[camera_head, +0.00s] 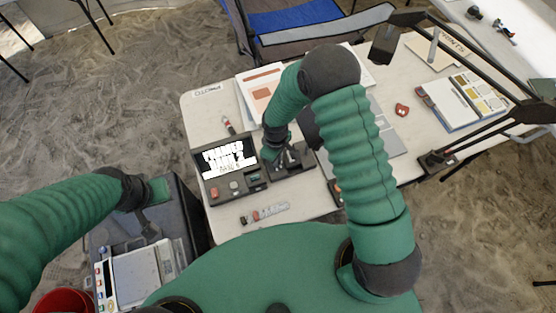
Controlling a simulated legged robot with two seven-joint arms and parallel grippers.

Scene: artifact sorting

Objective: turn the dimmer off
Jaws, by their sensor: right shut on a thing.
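A dark control box (292,172) sits on the white table, just right of a dark unit with a lit text screen (229,157). It seems to be the dimmer, but I cannot read a label. My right gripper (284,158) reaches down onto this box and is shut on a small control there. The arm and fingers hide most of that control, so its setting cannot be told. My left gripper (149,228) is low at the left, over a dark case (186,205), apart from the table's things. Its fingers are too dark to read.
Papers (258,88) are behind. A scale-like device (140,275) stands lower left.

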